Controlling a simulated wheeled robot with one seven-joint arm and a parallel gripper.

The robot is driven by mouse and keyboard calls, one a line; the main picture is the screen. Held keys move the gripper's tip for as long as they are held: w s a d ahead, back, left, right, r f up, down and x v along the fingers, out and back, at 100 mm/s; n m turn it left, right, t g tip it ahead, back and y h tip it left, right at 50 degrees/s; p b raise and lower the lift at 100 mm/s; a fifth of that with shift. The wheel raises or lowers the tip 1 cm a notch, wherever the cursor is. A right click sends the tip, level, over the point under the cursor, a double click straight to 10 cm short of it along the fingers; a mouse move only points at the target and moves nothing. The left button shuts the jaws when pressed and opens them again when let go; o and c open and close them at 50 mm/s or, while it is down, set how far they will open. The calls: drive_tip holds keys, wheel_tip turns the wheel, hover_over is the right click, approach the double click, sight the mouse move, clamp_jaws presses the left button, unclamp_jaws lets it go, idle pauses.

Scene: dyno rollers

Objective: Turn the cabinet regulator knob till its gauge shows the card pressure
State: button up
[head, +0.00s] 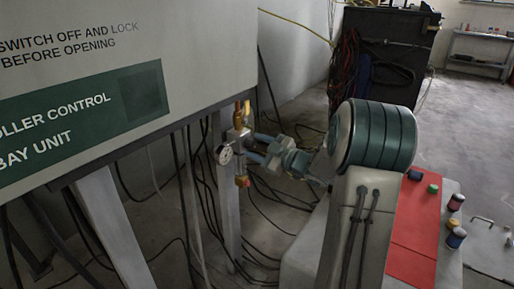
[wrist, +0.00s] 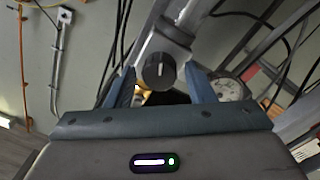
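The black regulator knob (wrist: 159,71) has a white mark pointing roughly up in the wrist view. My gripper (wrist: 159,66) is open, with one blue finger on each side of the knob and a visible gap on both sides. The round white gauge (wrist: 231,90) is partly behind the right finger; its reading is too small to tell. In the head view the gauge (head: 225,154) hangs at the left of the brass-and-grey regulator (head: 239,136), with my gripper (head: 256,147) close at its right. The knob is hidden there. I cannot make out a pressure card.
The grey control cabinet (head: 120,60) with a green label overhangs the regulator at the left. Its leg (head: 228,210) stands just below, among hanging black cables. A red mat (head: 415,225) with small canisters (head: 456,202) is at the right. A dark cart (head: 390,50) stands behind.

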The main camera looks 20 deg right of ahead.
drive_tip(key=shift+d, duration=0.1)
drive_tip(key=p+v, duration=0.3)
drive_tip(key=v, duration=1)
drive_tip(key=shift+s, duration=0.4)
drive_tip(key=shift+d, duration=0.1)
drive_tip(key=w+a+r+m+g+h+p, duration=0.15)
drive_tip(key=r+m+h+p, duration=0.25)
drive_tip(key=r+h+p, duration=0.4)
drive_tip(key=w+a+r+m+g+h+p, duration=0.1)
drive_tip(key=a+r+m+g+h+p, duration=0.2)
drive_tip(key=r+p, duration=0.55)
drive_tip(key=s+a+r+m+g+p, duration=0.3)
drive_tip(key=s+a, duration=0.5)
drive_tip(key=s, duration=0.3)
drive_tip(key=s+a+r+m+g+y+p, duration=0.1)
drive_tip(key=s+a+r+m+g+p, duration=0.2)
drive_tip(key=s+a+r+g+p, duration=0.2)
drive_tip(key=s+a+r+p, duration=0.1)
drive_tip(key=s+a+p, duration=0.2)
drive_tip(key=s, duration=0.4)
